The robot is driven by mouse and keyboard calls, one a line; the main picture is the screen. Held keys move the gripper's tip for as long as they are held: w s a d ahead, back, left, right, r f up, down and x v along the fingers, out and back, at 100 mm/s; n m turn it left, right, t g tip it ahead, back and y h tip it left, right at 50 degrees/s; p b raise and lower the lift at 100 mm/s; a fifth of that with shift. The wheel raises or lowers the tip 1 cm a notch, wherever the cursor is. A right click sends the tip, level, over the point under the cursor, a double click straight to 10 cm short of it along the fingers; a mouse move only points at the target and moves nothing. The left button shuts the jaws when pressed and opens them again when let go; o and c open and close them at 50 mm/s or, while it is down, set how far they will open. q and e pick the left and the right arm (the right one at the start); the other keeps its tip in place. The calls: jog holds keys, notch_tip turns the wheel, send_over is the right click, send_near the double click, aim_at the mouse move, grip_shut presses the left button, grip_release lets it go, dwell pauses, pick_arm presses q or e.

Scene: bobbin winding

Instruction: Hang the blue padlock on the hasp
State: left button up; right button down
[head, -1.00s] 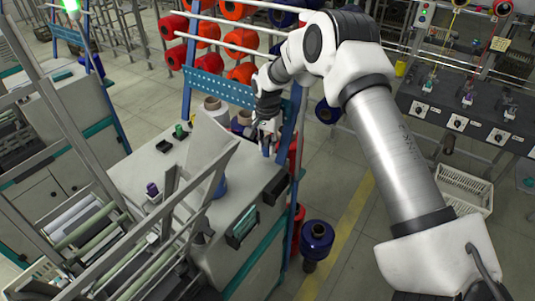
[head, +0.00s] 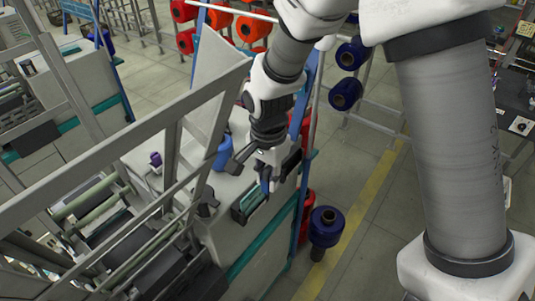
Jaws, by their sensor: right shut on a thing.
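My right gripper (head: 266,183) reaches down from the top right, over the front edge of the grey machine cabinet. Its fingers are shut on a small dark blue thing, the blue padlock (head: 265,186), mostly hidden between them. The padlock's shackle cannot be made out. The gripper is close to a dark-framed panel with a green face (head: 247,203) on the cabinet's front; whether it touches cannot be told. I cannot clearly make out the hasp. My left gripper is not in view.
The grey machine cabinet (head: 228,232) has slanted metal frame bars (head: 110,160) across its left side. Open floor with a yellow line (head: 350,215) lies beyond.

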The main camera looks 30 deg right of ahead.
jog(key=shift+w+a+r, duration=0.15)
jog(key=shift+w+r, duration=0.15)
jog(key=shift+r, duration=0.3)
jog(key=w+d+p, duration=0.1)
jog(key=w+d, duration=0.1)
jog(key=w, duration=0.2)
jog(key=w+d+f+p, duration=0.1)
jog(key=w+d+p, duration=0.1)
jog(key=w, duration=0.2)
jog(key=w+d+p, duration=0.2)
jog(key=w, duration=0.2)
jog(key=shift+w+d+f, duration=0.2)
jog(key=shift+d, duration=0.2)
jog(key=f, duration=0.1)
jog(key=f+p, duration=0.1)
jog(key=w+f, duration=0.1)
jog(key=shift+d+f+p, duration=0.3)
jog(key=shift+f+p, duration=0.1)
jog(key=shift+f, duration=0.1)
jog(key=c, duration=1)
grip_release()
jog(key=shift+f, duration=0.15)
